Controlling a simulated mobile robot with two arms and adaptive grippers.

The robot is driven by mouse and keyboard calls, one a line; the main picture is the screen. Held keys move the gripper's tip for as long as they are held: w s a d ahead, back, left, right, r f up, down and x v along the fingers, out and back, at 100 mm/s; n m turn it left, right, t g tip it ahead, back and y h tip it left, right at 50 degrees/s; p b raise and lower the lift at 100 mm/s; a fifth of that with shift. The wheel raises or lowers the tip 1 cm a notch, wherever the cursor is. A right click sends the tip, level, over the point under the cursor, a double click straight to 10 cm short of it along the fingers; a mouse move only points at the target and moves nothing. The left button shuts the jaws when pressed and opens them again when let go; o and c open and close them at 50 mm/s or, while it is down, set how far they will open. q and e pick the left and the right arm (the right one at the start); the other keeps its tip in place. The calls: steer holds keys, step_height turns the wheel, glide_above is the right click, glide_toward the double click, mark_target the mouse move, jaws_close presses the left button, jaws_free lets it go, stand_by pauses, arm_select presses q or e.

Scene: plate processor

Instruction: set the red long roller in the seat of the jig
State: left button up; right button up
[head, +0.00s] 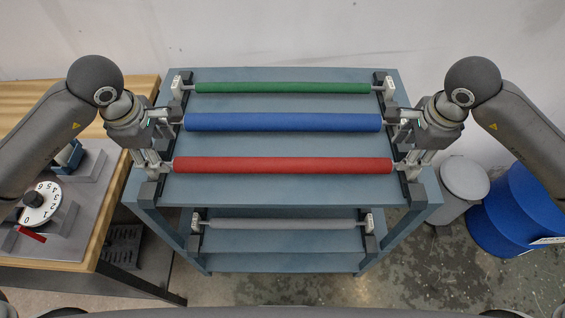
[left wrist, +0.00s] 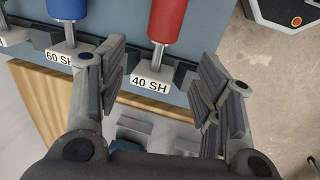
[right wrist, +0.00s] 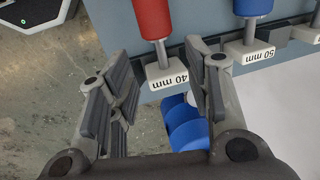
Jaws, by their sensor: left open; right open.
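The red long roller (head: 283,166) lies level across the front of the rack's blue-grey top shelf, its thin end shafts resting on holders at both sides. My left gripper (head: 150,161) is open at its left end; in the left wrist view the red roller (left wrist: 167,20) and its shaft show between the open fingers (left wrist: 160,85), above a "40 SH" label. My right gripper (head: 412,160) is open at its right end; in the right wrist view the red roller (right wrist: 152,17) shows beyond the open fingers (right wrist: 165,85), by a "40 mm" label. The jig's seat cannot be clearly made out.
A blue roller (head: 283,122) and a green roller (head: 283,88) lie behind the red one. A grey roller (head: 285,224) lies on the lower shelf (head: 290,243). A wooden bench (head: 20,107) with a numbered dial (head: 42,204) stands left; a bin (head: 464,178) and blue drum (head: 520,210) stand right.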

mark_target(172, 163)
arm_select(q)
steer(key=f, duration=0.3)
steer(key=w+f, duration=0.1)
steer(key=f, duration=0.3)
steer(key=shift+w+f, duration=0.2)
steer(key=shift+f, duration=0.05)
arm_select(e)
steer(key=f, duration=0.3)
steer(key=w+f, duration=0.1)
steer(key=f, duration=0.3)
steer(key=shift+w+f, duration=0.2)
steer(key=shift+f, duration=0.05)
arm_select(q)
steer(key=c, duration=0.9)
arm_select(e)
steer(key=c, duration=0.9)
arm_select(q)
jaws_close()
arm_select(e)
jaws_close()
arm_select(q)
steer(key=shift+w, duration=0.1)
